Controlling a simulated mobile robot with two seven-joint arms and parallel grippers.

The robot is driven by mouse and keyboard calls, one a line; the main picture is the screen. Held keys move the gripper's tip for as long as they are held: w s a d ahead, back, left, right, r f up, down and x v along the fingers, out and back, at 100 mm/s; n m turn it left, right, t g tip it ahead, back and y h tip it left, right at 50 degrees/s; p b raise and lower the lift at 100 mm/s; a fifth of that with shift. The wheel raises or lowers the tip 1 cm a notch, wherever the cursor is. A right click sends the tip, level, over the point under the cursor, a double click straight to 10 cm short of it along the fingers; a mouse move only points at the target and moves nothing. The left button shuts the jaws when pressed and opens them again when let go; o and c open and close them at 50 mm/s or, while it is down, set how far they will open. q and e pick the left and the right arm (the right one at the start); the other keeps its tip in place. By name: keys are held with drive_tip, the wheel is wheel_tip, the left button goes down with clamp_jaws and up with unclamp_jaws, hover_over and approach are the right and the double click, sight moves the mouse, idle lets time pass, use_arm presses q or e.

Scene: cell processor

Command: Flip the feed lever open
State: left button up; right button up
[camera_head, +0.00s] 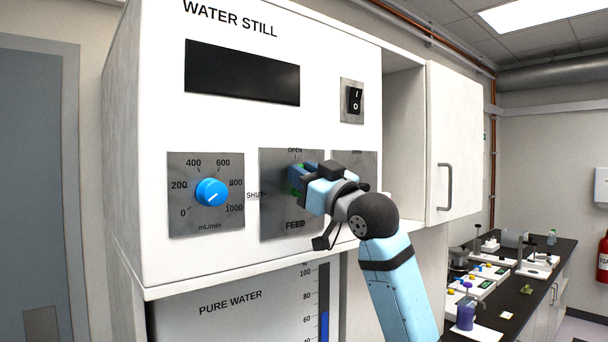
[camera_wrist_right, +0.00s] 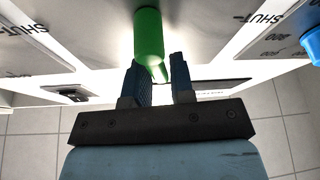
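The feed lever (camera_wrist_right: 148,38) is bright green and stands out from the grey FEED plate (camera_head: 272,220) on the white water still. In the head view my right gripper (camera_head: 302,180) covers most of it; only small green patches show. In the right wrist view the blue fingers of my right gripper (camera_wrist_right: 157,63) are apart, with a gap between them. The lever's lower end reaches to the gap near the fingertips; I cannot tell whether either finger touches it. The plate has OPEN at its top and SHUT at its left. My left gripper is not in view.
A blue flow knob (camera_head: 212,192) sits left of the FEED plate. Another plate (camera_head: 368,163) marked OPEN lies just right, partly behind my right gripper. A black rocker switch (camera_head: 355,100) is above. An open recess (camera_head: 402,130) and a cabinet door (camera_head: 455,140) are farther right.

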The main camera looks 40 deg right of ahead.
clamp_jaws()
drive_tip(key=shift+d+m+h, duration=0.2)
drive_tip(key=shift+m+h, duration=0.3)
drive_tip(key=shift+m, duration=0.45)
drive_tip(key=shift+d+m+h, duration=0.2)
drive_tip(key=shift+m+h, duration=0.3)
drive_tip(key=shift+m, duration=0.45)
drive_tip(key=shift+o, duration=2.2)
unclamp_jaws()
drive_tip(key=shift+s, duration=0.1)
drive_tip(key=a+b+v, duration=0.1)
drive_tip(key=b+v, duration=0.3)
drive_tip(key=v, duration=0.9)
drive_tip(key=shift+s+d+f+b, duration=0.25)
drive_tip(key=shift+d+b, duration=0.05)
drive_tip(key=shift+d, duration=0.2)
